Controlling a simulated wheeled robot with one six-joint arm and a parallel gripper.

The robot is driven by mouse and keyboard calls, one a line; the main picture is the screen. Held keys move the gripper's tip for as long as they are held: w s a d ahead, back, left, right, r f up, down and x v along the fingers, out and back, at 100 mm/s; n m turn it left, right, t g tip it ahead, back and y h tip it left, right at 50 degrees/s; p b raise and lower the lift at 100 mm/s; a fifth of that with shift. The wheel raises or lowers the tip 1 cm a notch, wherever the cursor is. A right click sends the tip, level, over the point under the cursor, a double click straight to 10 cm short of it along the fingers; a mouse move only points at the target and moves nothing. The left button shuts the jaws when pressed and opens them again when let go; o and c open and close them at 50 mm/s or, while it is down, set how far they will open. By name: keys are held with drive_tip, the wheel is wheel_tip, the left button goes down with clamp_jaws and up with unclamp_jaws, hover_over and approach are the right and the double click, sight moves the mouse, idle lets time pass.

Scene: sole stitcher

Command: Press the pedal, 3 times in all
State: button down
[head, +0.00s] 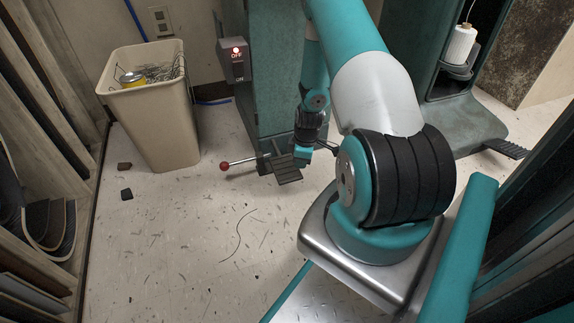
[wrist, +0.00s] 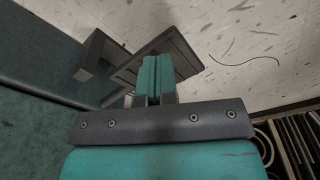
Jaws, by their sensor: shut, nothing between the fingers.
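The pedal (head: 287,174) is a dark ribbed plate low at the foot of the teal machine (head: 274,80), just above the floor. In the wrist view the pedal (wrist: 185,52) lies beyond the fingers, with a dark bracket (wrist: 97,52) to its left. My gripper (head: 302,154) points down at the pedal's right part in the head view. In the wrist view my gripper (wrist: 156,65) has its two teal fingers closed together with nothing between them, and they overlap the pedal's near part. I cannot tell whether the fingertips touch it.
A lever with a red ball (head: 224,166) sticks out left of the pedal. A switch box (head: 236,60) with a lit red lamp hangs on the machine. A beige bin (head: 155,115) stands at left. A second pedal (head: 507,148) is at right. The front floor is mostly clear.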

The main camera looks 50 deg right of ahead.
wheel_tip(320, 180, up, 12)
drive_tip(key=s+p, duration=0.1)
drive_tip(key=p, duration=0.4)
drive_tip(key=shift+d+p, duration=0.25)
drive_tip(key=shift+p, duration=0.1)
drive_tip(key=w+a+r+y+p, duration=0.1)
drive_tip(key=w+a+r+p, duration=0.25)
drive_tip(key=a+r, duration=0.8)
drive_tip(key=w+a+r+y+p, duration=0.15)
drive_tip(key=w+a+r, duration=0.25)
drive_tip(key=a+r, duration=0.75)
drive_tip(key=s+a+r+n+g+y+p, duration=0.1)
drive_tip(key=s+a+r+p, duration=0.2)
drive_tip(key=s+a+r, duration=0.7)
drive_tip(key=s+a+r+p, duration=0.3)
drive_tip(key=s+a+r, duration=0.45)
drive_tip(key=r, duration=0.45)
wheel_tip(320, 180, up, 38)
drive_tip(key=s+p, duration=0.1)
drive_tip(key=p, duration=3.7)
drive_tip(key=shift+s+f, duration=0.2)
drive_tip(key=shift+s, duration=0.1)
